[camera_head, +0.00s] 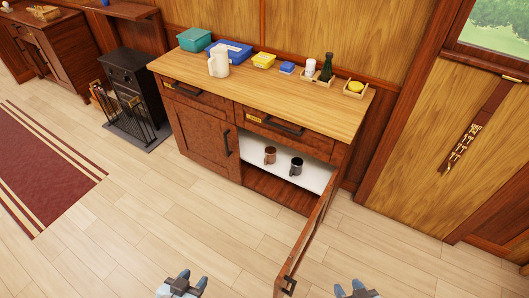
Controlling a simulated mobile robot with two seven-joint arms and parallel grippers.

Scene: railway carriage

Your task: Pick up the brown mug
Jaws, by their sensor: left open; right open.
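The brown mug (270,155) stands upright on the white shelf (310,174) inside the cabinet (205,142). A dark grey mug (296,166) stands just to its right on the same shelf. The cabinet's right door (306,243) is swung open toward me. My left gripper (182,281) is open and empty at the bottom edge, well in front of the cabinet and left of the open door. My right gripper (355,287) is open and empty at the bottom edge, right of the door. Both are far from the mug.
A black stove (130,78) with a railing stands left. The floor before the cabinet is clear, apart from the door.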

